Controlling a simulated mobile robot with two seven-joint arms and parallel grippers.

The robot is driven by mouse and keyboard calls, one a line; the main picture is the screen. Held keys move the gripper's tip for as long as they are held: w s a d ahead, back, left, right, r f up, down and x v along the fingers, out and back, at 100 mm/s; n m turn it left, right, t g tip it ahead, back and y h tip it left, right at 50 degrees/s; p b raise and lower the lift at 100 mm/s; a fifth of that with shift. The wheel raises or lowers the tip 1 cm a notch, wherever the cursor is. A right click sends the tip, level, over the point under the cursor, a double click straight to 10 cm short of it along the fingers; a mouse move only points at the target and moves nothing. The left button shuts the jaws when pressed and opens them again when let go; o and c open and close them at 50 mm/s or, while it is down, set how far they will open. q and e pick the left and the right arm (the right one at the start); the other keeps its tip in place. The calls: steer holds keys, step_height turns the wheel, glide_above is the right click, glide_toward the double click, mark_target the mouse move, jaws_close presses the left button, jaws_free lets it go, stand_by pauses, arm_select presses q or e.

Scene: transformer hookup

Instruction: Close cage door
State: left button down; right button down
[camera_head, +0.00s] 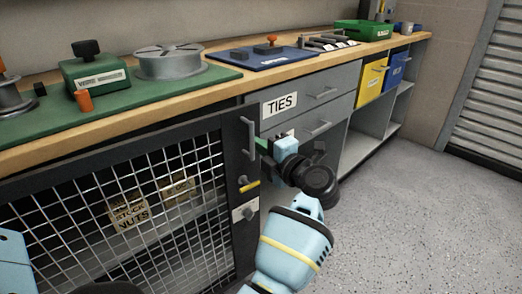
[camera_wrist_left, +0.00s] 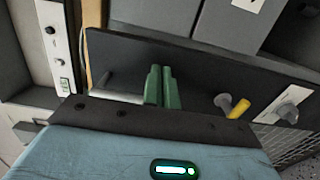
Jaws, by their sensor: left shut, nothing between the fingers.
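The cage door (camera_head: 240,208) has a dark frame and wire mesh and fills the lower left of the head view. Its frame also crosses the left wrist view (camera_wrist_left: 200,75). A grey bar handle (camera_head: 248,136) and a yellow latch (camera_head: 249,186) are on its right side; the latch also shows in the left wrist view (camera_wrist_left: 238,107). I cannot tell whether a small gap remains at the door's edge. My left gripper (camera_head: 262,146) has green fingers, shut and empty, beside the handle at the door's right edge. Its fingers show in the left wrist view (camera_wrist_left: 162,88). My right gripper is not in view.
Grey drawers (camera_head: 340,80), one labelled TIES, adjoin the door on the right. The wooden bench top (camera_head: 135,130) above carries a green mat, a spool and a blue tray. Yellow (camera_head: 371,82) and blue bins sit farther right. The speckled floor (camera_head: 420,220) at right is clear.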

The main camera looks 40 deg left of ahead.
arm_select(q)
steer(key=shift+a, duration=0.25)
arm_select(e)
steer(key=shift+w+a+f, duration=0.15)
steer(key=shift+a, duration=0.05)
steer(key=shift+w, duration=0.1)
